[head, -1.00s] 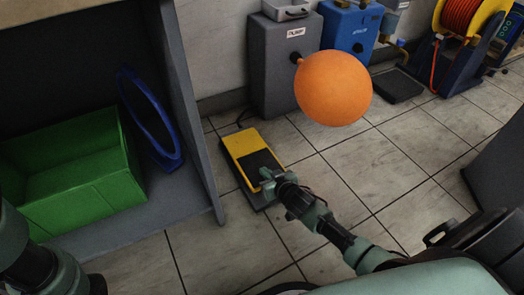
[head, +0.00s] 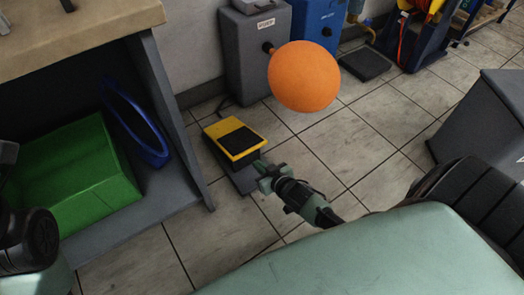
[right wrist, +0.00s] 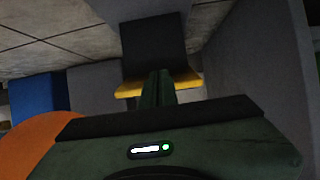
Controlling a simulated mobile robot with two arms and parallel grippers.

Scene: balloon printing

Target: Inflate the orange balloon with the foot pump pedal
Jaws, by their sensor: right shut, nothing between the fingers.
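The orange balloon (head: 305,76) is round and swollen, attached to the nozzle of the grey pump box (head: 256,50). It also shows at the lower left in the right wrist view (right wrist: 38,145). The yellow foot pedal (head: 235,138) with a black pad sits on the floor in front of the pump, its plate tilted up from its dark base. My right gripper (head: 262,172) is shut and empty at the pedal's near edge; I cannot tell whether it touches. In the right wrist view its fingers (right wrist: 158,88) point at the pedal (right wrist: 155,60). My left gripper is not in view.
A blue machine (head: 318,22) stands beside the pump. Tiled floor is open right of the pedal.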

